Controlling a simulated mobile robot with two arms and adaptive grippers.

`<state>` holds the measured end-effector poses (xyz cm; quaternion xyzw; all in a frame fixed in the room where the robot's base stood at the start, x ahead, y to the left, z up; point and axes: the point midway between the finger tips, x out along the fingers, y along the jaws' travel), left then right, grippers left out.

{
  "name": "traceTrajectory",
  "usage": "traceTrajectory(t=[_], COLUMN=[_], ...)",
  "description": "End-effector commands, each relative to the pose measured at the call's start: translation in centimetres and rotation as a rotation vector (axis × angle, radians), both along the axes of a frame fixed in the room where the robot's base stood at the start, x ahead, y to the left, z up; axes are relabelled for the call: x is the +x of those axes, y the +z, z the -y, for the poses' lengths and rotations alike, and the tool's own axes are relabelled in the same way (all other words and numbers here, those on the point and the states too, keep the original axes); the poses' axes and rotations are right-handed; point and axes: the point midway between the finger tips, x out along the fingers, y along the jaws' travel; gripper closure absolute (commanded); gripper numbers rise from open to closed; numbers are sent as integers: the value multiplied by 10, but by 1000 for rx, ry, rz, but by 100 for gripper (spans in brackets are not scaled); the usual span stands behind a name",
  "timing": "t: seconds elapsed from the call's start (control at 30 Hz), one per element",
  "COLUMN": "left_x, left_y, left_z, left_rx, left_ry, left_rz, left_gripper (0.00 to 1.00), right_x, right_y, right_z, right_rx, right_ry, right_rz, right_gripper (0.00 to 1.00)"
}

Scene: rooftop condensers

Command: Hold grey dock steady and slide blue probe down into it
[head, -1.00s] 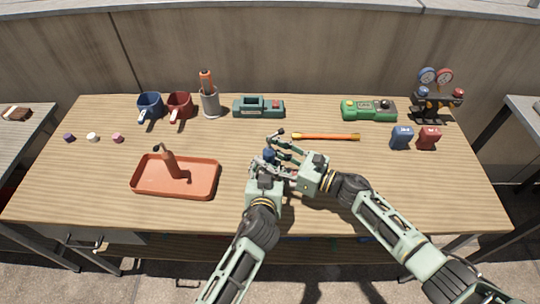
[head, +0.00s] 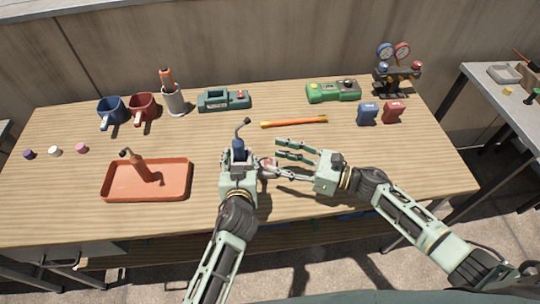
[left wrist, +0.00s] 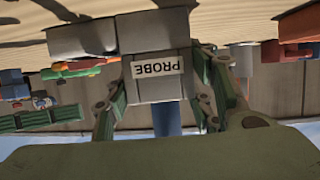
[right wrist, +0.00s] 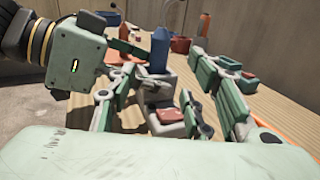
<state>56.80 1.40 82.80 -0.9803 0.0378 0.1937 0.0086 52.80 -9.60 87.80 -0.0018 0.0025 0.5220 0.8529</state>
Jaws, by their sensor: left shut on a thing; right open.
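The grey dock (left wrist: 157,88) with its PROBE label is between the fingers of my left gripper (head: 240,167), which is shut on it. Its base and red pad (right wrist: 171,116) show in the right wrist view. The blue probe (right wrist: 158,50) stands upright at the dock's top; how deep it sits I cannot tell. In the head view the probe (head: 238,148) has a dark bent rod above it, and the left hand hides most of the dock. My right gripper (head: 284,158) is open and empty, its fingers pointing toward the dock, apart from the probe.
An orange tray (head: 115,192) holding a red-brown, black-tipped tool lies to the left. Mugs (head: 111,112), a grey cup (head: 174,100), a teal device (head: 224,100) and a green device (head: 333,92) line the back. A yellow-orange rod (head: 294,122) lies behind the hands. The right front is clear.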

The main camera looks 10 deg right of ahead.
Motion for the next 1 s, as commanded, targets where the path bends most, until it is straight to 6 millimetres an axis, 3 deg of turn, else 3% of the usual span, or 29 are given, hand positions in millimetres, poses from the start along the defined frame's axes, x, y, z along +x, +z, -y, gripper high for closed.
traceTrajectory(t=[0.37, 0.4, 0.6, 0.87, 1.0], left_x=[-2, -2, -2, -1, -1], left_y=[-3, -3, -2, -2, -2], left_z=[1, 1, 1, 1, 1], left_rx=[-4, -4, -3, -2, -2], left_ry=[0, 0, -1, -1, 0], left_rz=[-7, -7, -6, -4, -4], left_gripper=[67, 48, 30, 28, 16], right_x=[0, 0, 0, 0, 0], right_y=[1, 1, 1, 1, 1], right_z=[1, 1, 1, 1, 1], right_rx=[1, 1, 2, 2, 2], right_ry=[0, 0, 0, 0, 0], right_rz=[2, 2, 2, 2, 2], right_gripper=[54, 54, 54, 54, 54])
